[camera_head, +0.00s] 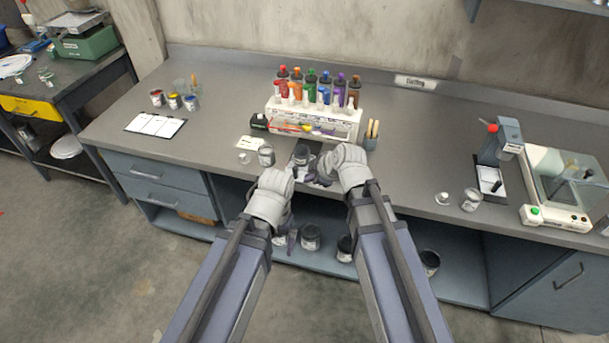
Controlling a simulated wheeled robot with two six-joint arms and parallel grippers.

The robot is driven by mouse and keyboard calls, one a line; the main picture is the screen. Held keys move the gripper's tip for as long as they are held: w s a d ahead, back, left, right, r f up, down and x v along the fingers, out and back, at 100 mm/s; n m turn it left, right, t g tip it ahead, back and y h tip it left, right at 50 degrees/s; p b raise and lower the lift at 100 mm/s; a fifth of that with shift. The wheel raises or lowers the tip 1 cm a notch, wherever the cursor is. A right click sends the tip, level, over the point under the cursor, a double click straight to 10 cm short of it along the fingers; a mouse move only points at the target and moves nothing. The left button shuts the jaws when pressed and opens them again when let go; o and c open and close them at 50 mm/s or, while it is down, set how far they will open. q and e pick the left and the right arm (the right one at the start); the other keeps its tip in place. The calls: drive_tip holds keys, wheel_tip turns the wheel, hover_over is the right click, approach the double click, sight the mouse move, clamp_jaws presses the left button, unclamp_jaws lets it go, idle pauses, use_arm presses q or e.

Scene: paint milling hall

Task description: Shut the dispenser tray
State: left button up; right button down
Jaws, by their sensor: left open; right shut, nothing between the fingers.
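The dispenser is a white rack (345,118) at the back middle of the bench, with several coloured bottles (325,85) in it. Its open front shows red, yellow and blue items. A dark, flat piece shows in front of its base, partly hidden by a dark can (302,155) and my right gripper; I cannot tell whether it is the tray or how far out it is. My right gripper (320,174) is shut and empty, just in front of the dispenser, beside the can. My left gripper (291,212) is open and lower, at the bench's front edge. Its fingers are partly hidden.
A grey can (266,155) stands left of the dark can. A cup of sticks (371,135) stands right of the dispenser. A clipboard (155,124) and paint jars (174,100) are at left; a balance (555,185) is at right. Cans (311,237) stand on the shelf below.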

drive_tip(key=b, duration=0.8)
approach(298, 175)
drive_tip(key=s+a+f, duration=0.2)
drive_tip(key=a+f, duration=0.2)
drive_tip(key=w, duration=0.3)
drive_tip(key=shift+d+r+p, duration=0.1)
drive_tip(key=shift+d+p, duration=0.05)
drive_tip(key=shift+p, duration=0.15)
drive_tip(key=shift+w+d, duration=0.1)
drive_tip(key=shift+w, duration=0.35)
drive_tip(key=w+d, duration=0.1)
drive_tip(key=w, duration=0.2)
drive_tip(key=w+d, duration=0.1)
drive_tip(key=w, duration=0.2)
drive_tip(key=w+d, duration=0.1)
drive_tip(key=w, duration=0.2)
drive_tip(key=shift+w, duration=0.25)
drive_tip(key=shift+s+r, duration=0.1)
